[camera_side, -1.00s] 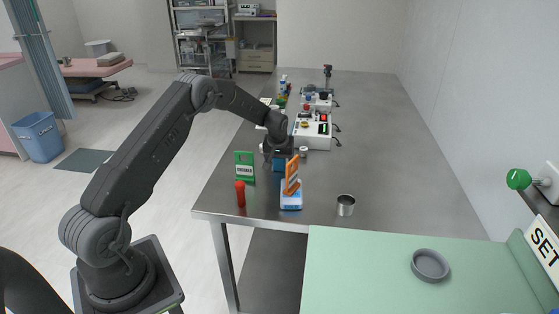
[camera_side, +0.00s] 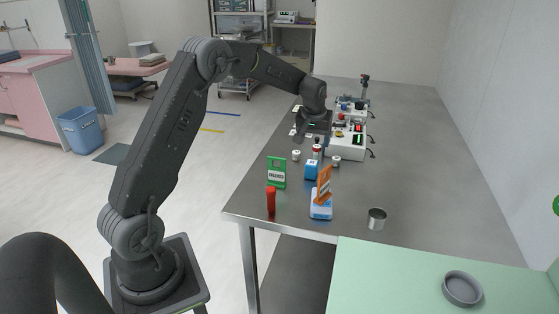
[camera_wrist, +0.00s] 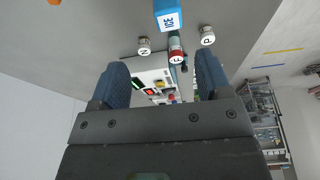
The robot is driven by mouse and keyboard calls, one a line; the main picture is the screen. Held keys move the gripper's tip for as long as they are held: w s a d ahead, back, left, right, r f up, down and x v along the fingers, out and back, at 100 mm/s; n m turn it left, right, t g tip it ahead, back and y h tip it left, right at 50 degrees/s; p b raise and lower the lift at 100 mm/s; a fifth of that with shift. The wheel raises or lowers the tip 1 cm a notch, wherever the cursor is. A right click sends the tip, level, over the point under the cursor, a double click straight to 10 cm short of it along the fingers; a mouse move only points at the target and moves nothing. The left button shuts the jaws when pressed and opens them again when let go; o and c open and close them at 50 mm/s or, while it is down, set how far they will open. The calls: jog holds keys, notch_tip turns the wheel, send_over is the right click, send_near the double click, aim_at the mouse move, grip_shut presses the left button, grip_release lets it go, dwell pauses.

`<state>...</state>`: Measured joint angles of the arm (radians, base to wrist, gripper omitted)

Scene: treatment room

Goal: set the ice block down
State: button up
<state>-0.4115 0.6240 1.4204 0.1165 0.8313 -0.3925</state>
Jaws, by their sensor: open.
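The ice block (camera_side: 311,171) is a small blue block standing on the steel table (camera_side: 410,165), behind the orange sign. In the wrist view the ice block (camera_wrist: 168,18) is at the top edge, with a white face reading ICE, and is partly cut off. My gripper (camera_side: 315,137) is above and beyond the block in the side view, apart from it. In the wrist view my gripper (camera_wrist: 163,78) has its two dark blue fingers spread wide, with nothing held between them.
A red-capped vial marked F (camera_wrist: 176,56) stands by the block, with caps marked N (camera_wrist: 144,47) and P (camera_wrist: 207,36) on either side. A green sign (camera_side: 277,173), orange sign (camera_side: 324,186), red cylinder (camera_side: 271,201) and metal cup (camera_side: 377,219) stand nearer. A white device (camera_side: 345,145) is behind.

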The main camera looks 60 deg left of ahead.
jog(key=s+d+r+m+t, duration=0.2)
jog(key=s+d+r+m, duration=0.2)
jog(key=s+d+r, duration=1)
jog(key=s+d+f+m+h, duration=0.1)
jog(key=s+d+m, duration=0.1)
jog(key=s+d, duration=0.3)
jog(key=s+d+f+m+t+h, duration=0.1)
jog(key=s+d, duration=0.4)
jog(key=s, duration=0.7)
jog(key=shift+s+m, duration=0.25)
jog(key=shift+m, duration=0.45)
